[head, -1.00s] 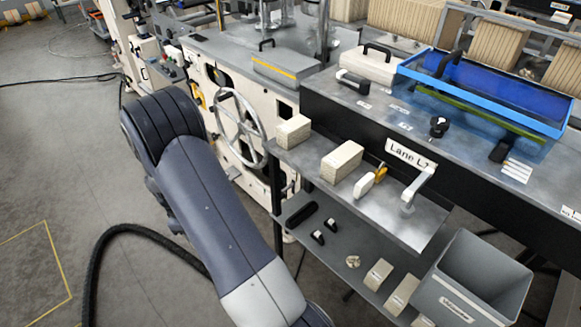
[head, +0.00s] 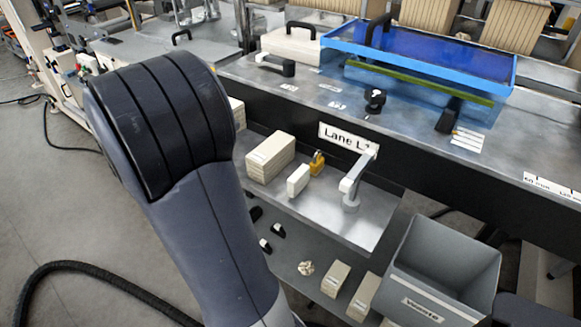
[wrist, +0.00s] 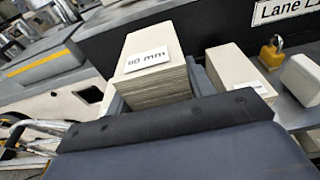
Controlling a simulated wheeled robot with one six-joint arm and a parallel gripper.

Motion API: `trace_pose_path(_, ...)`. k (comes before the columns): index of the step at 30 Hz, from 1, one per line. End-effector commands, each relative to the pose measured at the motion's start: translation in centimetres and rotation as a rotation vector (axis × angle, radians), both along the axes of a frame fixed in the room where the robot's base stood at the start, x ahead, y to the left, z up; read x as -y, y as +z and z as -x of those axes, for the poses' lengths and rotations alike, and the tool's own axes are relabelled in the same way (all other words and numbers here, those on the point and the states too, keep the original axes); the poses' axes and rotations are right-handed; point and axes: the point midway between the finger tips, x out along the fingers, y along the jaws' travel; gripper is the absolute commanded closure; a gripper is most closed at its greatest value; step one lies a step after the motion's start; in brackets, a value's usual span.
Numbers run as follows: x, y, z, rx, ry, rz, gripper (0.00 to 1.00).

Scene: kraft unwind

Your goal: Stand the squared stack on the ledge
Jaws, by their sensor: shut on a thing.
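My gripper (wrist: 160,95) shows in the wrist view behind a dark padded bar, shut on a cream paper stack (wrist: 155,80) labelled "80 mm". The stack's layered edges look even. Its lower end is hidden by the bar, so I cannot tell whether it touches anything. In the head view my arm hides the gripper. The grey metal ledge (head: 335,215) below the Lane L sign bears a cream block (head: 270,157); another block (head: 238,113) is partly behind my arm, and I cannot tell whether it is the held stack.
A white piece (head: 298,180), a yellow padlock (head: 317,163) and a grey lever (head: 352,185) occupy the ledge. Below are a lower shelf with small blocks (head: 335,279) and a grey bin (head: 440,270). A blue tray (head: 420,60) lies on the bench above.

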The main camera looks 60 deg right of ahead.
Motion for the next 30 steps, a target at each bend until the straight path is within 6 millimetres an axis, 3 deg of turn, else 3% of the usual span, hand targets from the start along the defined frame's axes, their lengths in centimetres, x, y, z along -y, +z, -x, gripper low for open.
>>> trace_pose_path(4,0.3,-0.3,0.4,-0.006,-0.006,0.034,0.78)
trace_pose_path(10,0.3,-4.0,0.4,-0.008,-0.006,0.034,0.78)
trace_pose_path(24,0.2,-9.1,0.4,-0.006,-0.006,0.034,0.78)
trace_pose_path(30,0.2,-9.2,0.4,-0.002,-0.006,0.034,0.78)
